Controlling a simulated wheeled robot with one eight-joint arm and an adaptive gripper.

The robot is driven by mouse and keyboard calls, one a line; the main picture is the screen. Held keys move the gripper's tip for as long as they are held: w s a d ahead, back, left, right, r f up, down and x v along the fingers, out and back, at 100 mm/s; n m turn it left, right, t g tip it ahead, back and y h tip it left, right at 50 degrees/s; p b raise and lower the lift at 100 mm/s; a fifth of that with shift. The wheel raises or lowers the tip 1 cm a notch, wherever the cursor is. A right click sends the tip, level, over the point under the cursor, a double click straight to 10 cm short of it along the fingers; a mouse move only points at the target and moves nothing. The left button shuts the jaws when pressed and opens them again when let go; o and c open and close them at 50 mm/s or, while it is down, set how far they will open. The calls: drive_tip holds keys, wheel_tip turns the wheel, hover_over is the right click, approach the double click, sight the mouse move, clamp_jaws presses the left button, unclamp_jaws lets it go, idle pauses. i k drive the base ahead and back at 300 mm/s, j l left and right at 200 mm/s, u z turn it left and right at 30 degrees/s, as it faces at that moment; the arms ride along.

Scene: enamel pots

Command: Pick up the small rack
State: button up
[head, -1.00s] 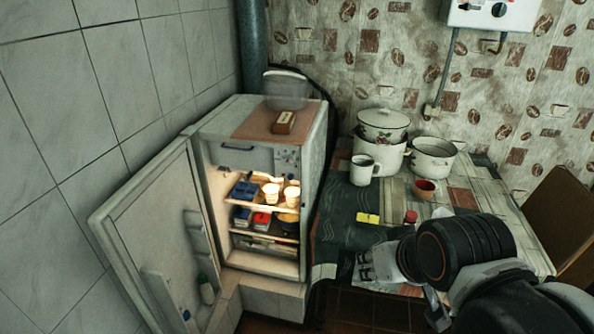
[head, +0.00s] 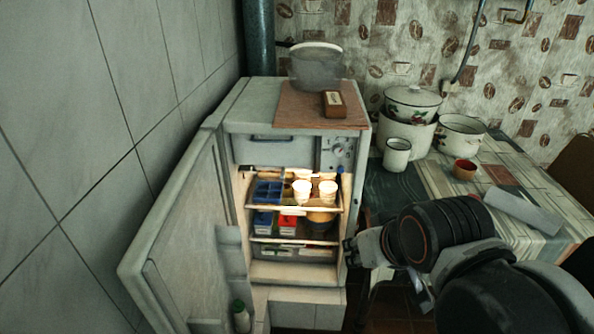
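A small blue rack-like holder with compartments (head: 267,192) stands on the upper shelf of the open fridge (head: 238,128), at the left. It looks like the small rack, but it is too small to be sure. Two white cups (head: 302,192) stand just right of it on the same shelf. My gripper (head: 352,252) is outside the fridge, by its lower right edge in the picture, right of and below the blue holder. Its fingers are small and dark here, so I cannot tell whether they are open or shut.
The fridge door (head: 185,245) stands wide open at the left. The lower shelf holds blue and red boxes (head: 287,223) and a dark pot (head: 320,220). A table at the right holds enamel pots (head: 459,136) and a white mug (head: 397,154).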

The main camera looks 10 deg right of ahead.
sight(537, 218)
drive_tip(key=z, duration=1.7)
drive_tip(key=u, duration=1.7)
drive_tip(key=z, duration=1.7)
drive_tip(key=i+l+z, duration=0.2)
drive_tip(key=i, duration=0.35)
drive_tip(key=i+l+z, duration=0.15)
drive_tip(key=i, duration=0.4)
drive_tip(key=l, duration=0.05)
